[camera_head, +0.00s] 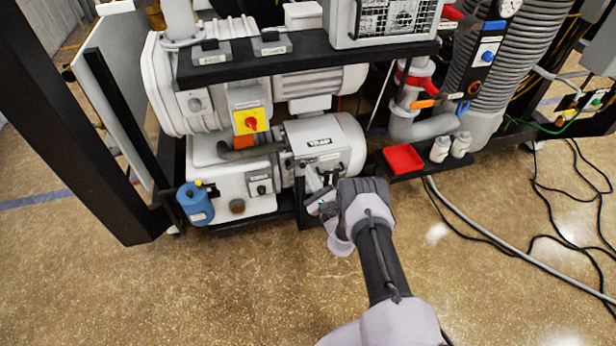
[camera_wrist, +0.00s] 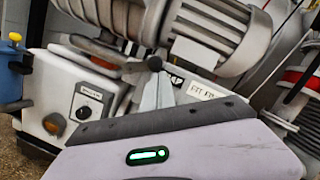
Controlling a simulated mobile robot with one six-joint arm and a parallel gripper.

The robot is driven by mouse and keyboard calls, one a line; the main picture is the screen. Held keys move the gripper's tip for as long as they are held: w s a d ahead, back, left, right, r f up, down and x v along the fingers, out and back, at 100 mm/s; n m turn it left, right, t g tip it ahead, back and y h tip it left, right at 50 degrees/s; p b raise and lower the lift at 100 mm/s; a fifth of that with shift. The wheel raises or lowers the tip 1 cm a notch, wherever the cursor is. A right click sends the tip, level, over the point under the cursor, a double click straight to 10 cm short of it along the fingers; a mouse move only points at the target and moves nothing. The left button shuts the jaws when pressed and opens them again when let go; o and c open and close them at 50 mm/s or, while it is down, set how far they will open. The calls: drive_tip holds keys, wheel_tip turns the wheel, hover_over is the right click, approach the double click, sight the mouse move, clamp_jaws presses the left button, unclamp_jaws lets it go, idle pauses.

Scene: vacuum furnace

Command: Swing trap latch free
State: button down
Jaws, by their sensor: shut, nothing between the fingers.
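The trap (camera_head: 335,145) is a pale grey cylinder with a small name label, low on the pump stand. A dark lever-like part (camera_head: 294,162), probably its latch, sits at its left front. In the wrist view a dark round-ended piece (camera_wrist: 154,63), which looks like the latch's end, shows right at my fingertips. My gripper (camera_head: 314,180) reaches up to the trap's front from below right. In the wrist view its pale fingers (camera_wrist: 156,90) are together and empty. I cannot tell whether they touch the latch. The latch's underside is hidden.
A yellow switch plate with a red knob (camera_head: 251,121) sits above left. A blue canister (camera_head: 195,204) stands at the left end. A red tray (camera_head: 403,159) and white bottles (camera_head: 440,149) are to the right. Cables (camera_head: 540,215) lie on the right floor; the front floor is open.

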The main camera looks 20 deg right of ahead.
drive_tip(key=r+n+p, duration=0.1)
drive_tip(key=n, duration=0.2)
drive_tip(key=a+r+n+g+y+p, duration=0.1)
drive_tip(key=r+n, duration=0.1)
drive_tip(key=n, duration=0.2)
drive_tip(key=a+r+n+g+p, duration=0.1)
drive_tip(key=n, duration=0.3)
drive_tip(key=shift+a+r+y, duration=0.25)
drive_tip(key=shift+r+y, duration=0.05)
drive_tip(key=shift+a, duration=0.15)
drive_tip(key=shift+a+r, duration=0.15)
drive_tip(key=shift+a, duration=0.05)
drive_tip(key=p, duration=0.2)
approach(301, 167)
drive_tip(key=d+r, duration=0.2)
drive_tip(key=d, duration=0.2)
drive_tip(key=shift+s+a+r, duration=0.15)
drive_tip(key=shift+s+r, duration=0.05)
drive_tip(key=shift+s, duration=0.65)
